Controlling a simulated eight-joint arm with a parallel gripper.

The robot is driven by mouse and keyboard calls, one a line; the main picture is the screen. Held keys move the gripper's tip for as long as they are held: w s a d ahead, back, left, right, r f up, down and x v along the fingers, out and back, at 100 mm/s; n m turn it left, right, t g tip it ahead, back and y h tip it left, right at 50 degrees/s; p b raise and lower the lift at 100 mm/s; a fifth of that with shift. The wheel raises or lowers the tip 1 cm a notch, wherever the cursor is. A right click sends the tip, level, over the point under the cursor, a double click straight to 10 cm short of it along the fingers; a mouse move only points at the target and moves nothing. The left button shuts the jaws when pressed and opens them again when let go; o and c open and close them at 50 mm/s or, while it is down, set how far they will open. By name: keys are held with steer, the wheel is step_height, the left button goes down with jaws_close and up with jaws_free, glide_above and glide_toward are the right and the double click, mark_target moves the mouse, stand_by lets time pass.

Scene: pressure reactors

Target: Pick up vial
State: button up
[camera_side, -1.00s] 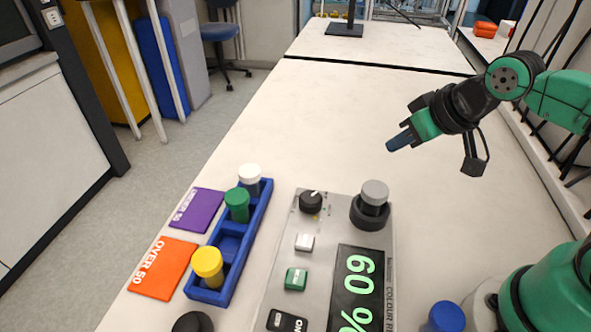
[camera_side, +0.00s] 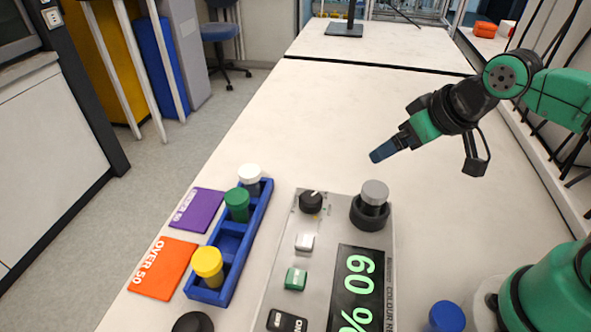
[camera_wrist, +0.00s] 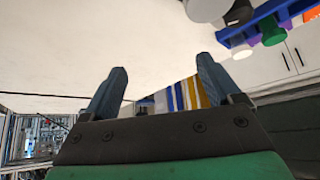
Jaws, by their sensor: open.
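Several capped vials are in view. A white-capped vial (camera_side: 249,173), a green-capped vial (camera_side: 237,203) and a yellow-capped vial (camera_side: 208,263) stand in the blue rack (camera_side: 225,287). A grey-capped vial (camera_side: 374,196) stands in the round black socket of the colour reader (camera_side: 272,275). My gripper (camera_side: 380,153) is in the air above the bench, behind and above the reader, apart from every vial. In the wrist view my gripper (camera_wrist: 160,72) has its two blue fingers spread with nothing between them. The green cap (camera_wrist: 273,33) and white cap (camera_wrist: 240,52) also show there.
A purple card (camera_side: 196,210) and an orange card (camera_side: 162,268) lie left of the rack. The reader's display reads 60 %. A blue cap (camera_side: 446,316) shows at the lower right near my base. The bench behind the reader is clear.

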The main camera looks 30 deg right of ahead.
mark_target(376, 189)
steer(key=s+a+n+g, duration=0.1)
steer(key=a+n+g, duration=0.1)
steer(key=s+a+f+n+g+y, duration=0.1)
steer(key=a+n, duration=0.1)
steer(key=shift+s, duration=0.3)
steer(key=shift+a+f+g, duration=0.15)
steer(key=shift+g, duration=0.15)
steer(key=shift+x, duration=2.55)
jaws_close()
